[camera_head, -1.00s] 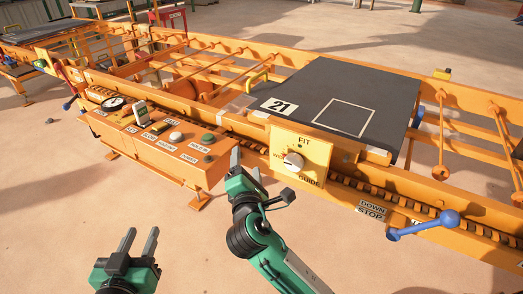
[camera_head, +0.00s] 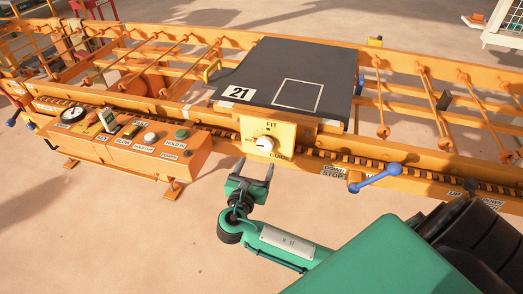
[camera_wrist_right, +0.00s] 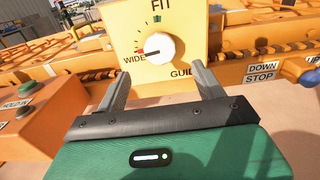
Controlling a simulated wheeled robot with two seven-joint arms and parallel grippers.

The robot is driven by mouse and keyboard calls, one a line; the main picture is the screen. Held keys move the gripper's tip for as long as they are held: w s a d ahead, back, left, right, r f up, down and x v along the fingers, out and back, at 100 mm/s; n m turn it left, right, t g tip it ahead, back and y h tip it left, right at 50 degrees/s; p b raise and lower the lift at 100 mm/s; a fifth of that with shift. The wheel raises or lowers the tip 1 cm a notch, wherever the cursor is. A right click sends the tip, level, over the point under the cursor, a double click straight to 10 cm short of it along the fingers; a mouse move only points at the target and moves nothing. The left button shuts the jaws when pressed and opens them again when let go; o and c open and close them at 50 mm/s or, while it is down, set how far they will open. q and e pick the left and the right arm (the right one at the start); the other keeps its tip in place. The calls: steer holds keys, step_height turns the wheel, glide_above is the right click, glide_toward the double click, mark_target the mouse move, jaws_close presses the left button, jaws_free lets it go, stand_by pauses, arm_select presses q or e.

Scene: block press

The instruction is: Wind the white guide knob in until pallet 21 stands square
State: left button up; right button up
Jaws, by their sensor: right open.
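The white guide knob (camera_head: 265,143) sits on a yellow panel (camera_head: 284,131) marked FIT, WIDE and GUIDE. In the right wrist view the knob (camera_wrist_right: 160,48) has its red mark on the left, by WIDE; a green mark sits under FIT. Pallet 21 (camera_head: 255,72), a dark board with a white outlined square, lies on the orange frame behind the panel. I cannot tell whether it is square to the rails. My right gripper (camera_head: 254,164) is open and empty just in front of the knob, its fingers on either side and apart from it. My left gripper is out of view.
A control box (camera_head: 125,150) with several labelled buttons stands left of the panel. A blue-knobbed lever (camera_head: 375,178) sticks out to the right, by the DOWN/STOP label (camera_head: 333,172). The orange rail (camera_head: 440,153) runs along the front. The floor in front is clear.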

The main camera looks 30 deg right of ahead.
mark_target(264, 146)
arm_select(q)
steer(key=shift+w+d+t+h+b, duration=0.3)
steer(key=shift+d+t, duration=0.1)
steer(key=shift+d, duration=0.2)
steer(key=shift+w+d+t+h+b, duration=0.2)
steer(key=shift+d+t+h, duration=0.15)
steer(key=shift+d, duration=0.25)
arm_select(e)
steer(key=x, duration=0.8)
steer(key=shift+c, duration=0.4)
steer(key=c, duration=0.9)
